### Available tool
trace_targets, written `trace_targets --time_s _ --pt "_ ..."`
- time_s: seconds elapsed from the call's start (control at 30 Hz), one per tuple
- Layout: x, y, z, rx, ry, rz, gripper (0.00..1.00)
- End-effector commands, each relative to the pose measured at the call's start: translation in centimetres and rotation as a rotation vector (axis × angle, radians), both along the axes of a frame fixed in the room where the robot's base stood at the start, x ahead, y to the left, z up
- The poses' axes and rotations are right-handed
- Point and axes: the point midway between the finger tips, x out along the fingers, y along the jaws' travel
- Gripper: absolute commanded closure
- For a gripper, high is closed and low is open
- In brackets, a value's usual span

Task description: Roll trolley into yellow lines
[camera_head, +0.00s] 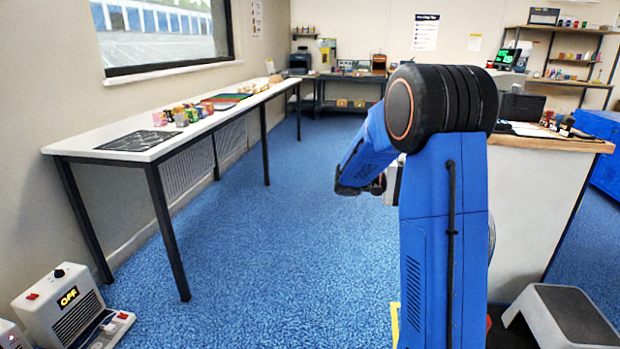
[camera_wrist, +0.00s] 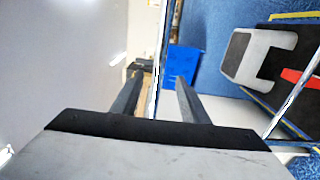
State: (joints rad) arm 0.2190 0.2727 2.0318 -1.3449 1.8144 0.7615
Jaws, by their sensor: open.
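My gripper (camera_wrist: 158,92) shows in the wrist view with its two dark fingers spread apart. A thin pale upright strip passes between or behind them; I cannot tell whether it is within the jaws. In the head view the fingers are hidden by my arm. A dark low thing with a red part (camera_wrist: 297,76) lies at the right of the wrist view, possibly the trolley; only part of it shows. Yellow floor lines (camera_wrist: 296,15) run beside it. In the head view a short piece of yellow line (camera_head: 395,322) shows at my arm's left edge.
A grey step stool with a black top (camera_head: 572,316) stands at the lower right. A white counter (camera_head: 535,200) is beyond it. A long white table (camera_head: 170,143) runs along the left wall, with a heater (camera_head: 68,305) in front. The blue floor between is clear.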

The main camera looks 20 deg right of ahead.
Motion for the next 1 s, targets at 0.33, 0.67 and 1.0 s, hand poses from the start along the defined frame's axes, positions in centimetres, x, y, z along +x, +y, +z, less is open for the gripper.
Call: trace_targets --time_s 0.33,0.67,1.0 --pt "0.4 1.6 0.1 0.019 -0.006 -0.001 0.59" --pt "-5.8 5.5 -0.6 0.303 -0.085 0.020 0.59" --pt "-12.1 11.8 -3.1 0.651 -0.205 0.114 0.59"
